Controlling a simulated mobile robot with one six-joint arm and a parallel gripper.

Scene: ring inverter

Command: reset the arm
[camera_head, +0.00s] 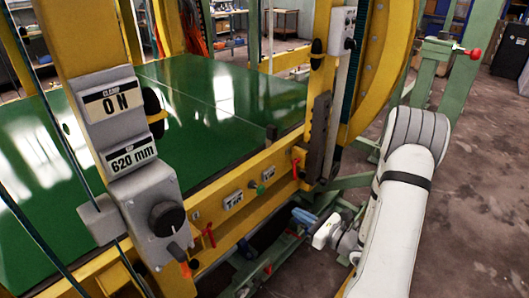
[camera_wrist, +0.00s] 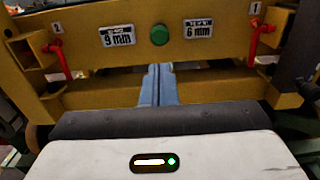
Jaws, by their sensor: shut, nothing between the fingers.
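My gripper (camera_head: 301,215) is low in front of the yellow beam of the ring inverter, right of centre in the head view. In the wrist view my gripper (camera_wrist: 159,68) has its two blue-grey fingers shut together with nothing between them. They point at the yellow beam (camera_wrist: 215,83), just below a round green button (camera_wrist: 159,35). I cannot tell whether the tips touch the beam. My white arm (camera_head: 396,220) comes down from the right and bends at the wrist.
The button sits between plates reading "9 mm" (camera_wrist: 118,36) and "6 mm" (camera_wrist: 199,29), with red levers (camera_wrist: 60,56) (camera_wrist: 262,36) outside them. A grey control box (camera_head: 145,205) reads "CLAMP ON" and "620 mm". A green bed (camera_head: 215,95) lies behind.

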